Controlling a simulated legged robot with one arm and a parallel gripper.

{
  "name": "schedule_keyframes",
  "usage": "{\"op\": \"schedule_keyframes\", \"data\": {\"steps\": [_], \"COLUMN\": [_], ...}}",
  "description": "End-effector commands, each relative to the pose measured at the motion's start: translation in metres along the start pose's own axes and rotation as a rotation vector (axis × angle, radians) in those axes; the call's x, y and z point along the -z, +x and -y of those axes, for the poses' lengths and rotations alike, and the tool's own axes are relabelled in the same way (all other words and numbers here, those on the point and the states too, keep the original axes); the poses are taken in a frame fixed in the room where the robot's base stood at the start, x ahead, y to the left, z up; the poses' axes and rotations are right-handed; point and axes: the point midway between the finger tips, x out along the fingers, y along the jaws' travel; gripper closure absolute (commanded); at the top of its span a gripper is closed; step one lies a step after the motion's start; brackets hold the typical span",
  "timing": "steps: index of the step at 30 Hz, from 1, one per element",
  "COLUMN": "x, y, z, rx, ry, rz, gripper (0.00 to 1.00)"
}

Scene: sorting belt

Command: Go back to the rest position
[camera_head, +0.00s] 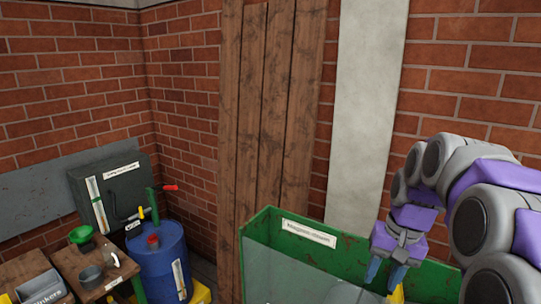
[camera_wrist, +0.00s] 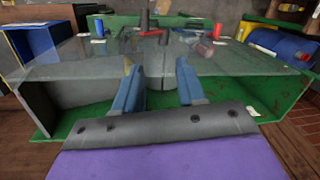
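My gripper (camera_head: 385,273) hangs at the right in the head view, over the green bin (camera_head: 258,222) with a clear front panel. In the wrist view my gripper (camera_wrist: 160,78) has its two blue fingers spread apart, with nothing held between them. The green bin also shows there, with its green wall (camera_wrist: 292,112) around the fingers and the clear panel beyond them. My purple and grey arm is bent at the right edge of the head view.
A blue barrel (camera_head: 163,268) stands left of the bin, near a dark green box (camera_head: 125,183). Brick walls and wooden planks (camera_head: 268,110) stand behind.

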Motion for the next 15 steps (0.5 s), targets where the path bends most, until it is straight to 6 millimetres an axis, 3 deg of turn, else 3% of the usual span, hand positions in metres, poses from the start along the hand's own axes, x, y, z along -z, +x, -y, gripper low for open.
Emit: {"op": "schedule_keyframes", "data": {"steps": [1,8,15], "x": [-0.019,-0.101,-0.188], "y": [0.018,0.08,0.152], "z": [0.004,0.012,-0.003], "rx": [-0.01,-0.063,-0.121], "ry": [-0.029,-0.143,-0.245], "rz": [0.01,0.053,0.095], "gripper": [0.6,0.6,0.6]}}
